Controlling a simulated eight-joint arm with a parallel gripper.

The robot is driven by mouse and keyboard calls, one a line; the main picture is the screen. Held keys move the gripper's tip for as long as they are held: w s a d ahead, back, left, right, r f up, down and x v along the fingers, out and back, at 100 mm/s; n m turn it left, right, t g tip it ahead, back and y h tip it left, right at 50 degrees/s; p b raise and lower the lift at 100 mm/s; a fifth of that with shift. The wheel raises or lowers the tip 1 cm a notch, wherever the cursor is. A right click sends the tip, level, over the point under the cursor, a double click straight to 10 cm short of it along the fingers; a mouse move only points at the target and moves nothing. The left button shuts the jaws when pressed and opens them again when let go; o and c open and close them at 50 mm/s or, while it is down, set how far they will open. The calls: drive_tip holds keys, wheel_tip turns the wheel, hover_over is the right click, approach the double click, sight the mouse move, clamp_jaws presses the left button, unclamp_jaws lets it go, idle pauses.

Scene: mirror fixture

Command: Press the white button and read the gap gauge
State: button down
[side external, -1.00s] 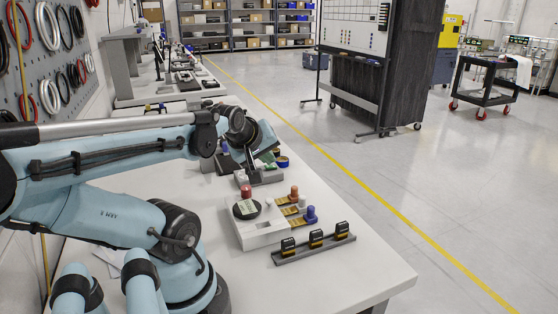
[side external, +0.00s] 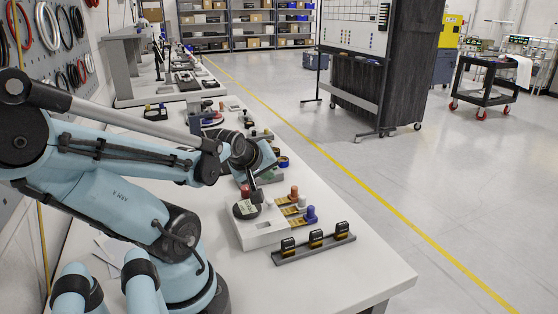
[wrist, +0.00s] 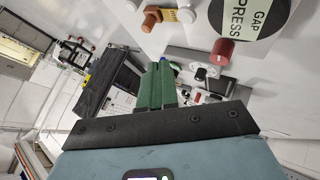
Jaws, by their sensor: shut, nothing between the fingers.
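My gripper (side external: 257,196) points down over the pale fixture block (side external: 262,236) on the bench, close to its round black dial (side external: 240,212). In the wrist view the green fingers (wrist: 160,68) are together, with nothing held. The dial's white label (wrist: 262,14) reads "GAP" and "PRESS" there. A red knob (side external: 245,190) stands behind the dial; it also shows in the wrist view (wrist: 222,50). A white knob (side external: 302,202) stands between an orange knob (side external: 294,192) and a blue knob (side external: 311,214). I cannot tell fingertip contact or a gauge reading.
A dark rail with several black-and-yellow blocks (side external: 316,242) lies at the bench's right side. More small parts and a blue ring (side external: 283,162) sit farther back. The front of the white bench (side external: 330,280) is clear. A whiteboard stand (side external: 355,60) is on the floor beyond.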

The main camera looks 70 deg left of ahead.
sight(267, 201)
drive_tip(key=shift+f, duration=2.05)
drive_tip(key=shift+f, duration=0.1)
idle(0.7)
drive_tip(key=shift+f, duration=0.35)
drive_tip(key=shift+f, duration=0.55)
idle(0.7)
drive_tip(key=shift+r, duration=1)
drive_tip(key=shift+r, duration=2.5)
